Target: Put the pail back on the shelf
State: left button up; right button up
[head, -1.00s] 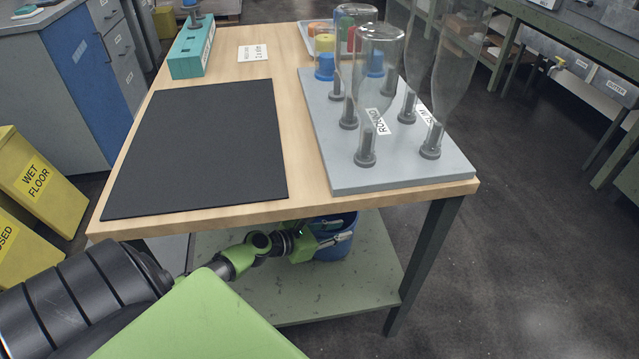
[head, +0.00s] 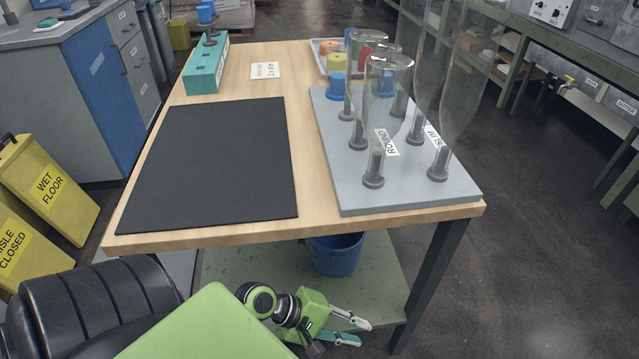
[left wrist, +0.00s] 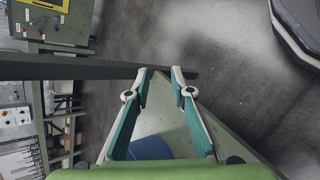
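The blue pail (head: 337,256) stands upright on the table's green lower shelf (head: 245,275), under the front edge of the wooden top, which hides part of its rim. My left gripper (head: 360,333) is in front of and below the pail in the head view, apart from it, with its fingers spread and empty. In the left wrist view the two fingers (left wrist: 161,72) are apart with nothing gripped between them. Part of the blue pail (left wrist: 150,148) shows low between the finger bases. My right gripper is not in view.
The table top (head: 300,222) overhangs the shelf, with a dark leg (head: 428,280) right of my gripper. Clear bottles stand on spindles on a grey board (head: 345,195); a black mat (head: 215,165) lies left. Yellow floor signs (head: 48,185) stand at left. Floor at right is clear.

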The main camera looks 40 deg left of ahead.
pick_arm(q)
jog(key=s+d+m+g+y, duration=0.3)
jog(key=s+m, duration=0.4)
jog(key=m, duration=0.4)
jog(key=s+a+r+m+y, duration=0.2)
jog(key=a+r+m+y, duration=0.1)
jog(key=a+m+y, duration=0.1)
jog(key=shift+s+a+m, duration=0.35)
jog(key=shift+a+m, duration=0.1)
jog(key=shift+m, duration=0.45)
jog(key=shift+g, duration=0.3)
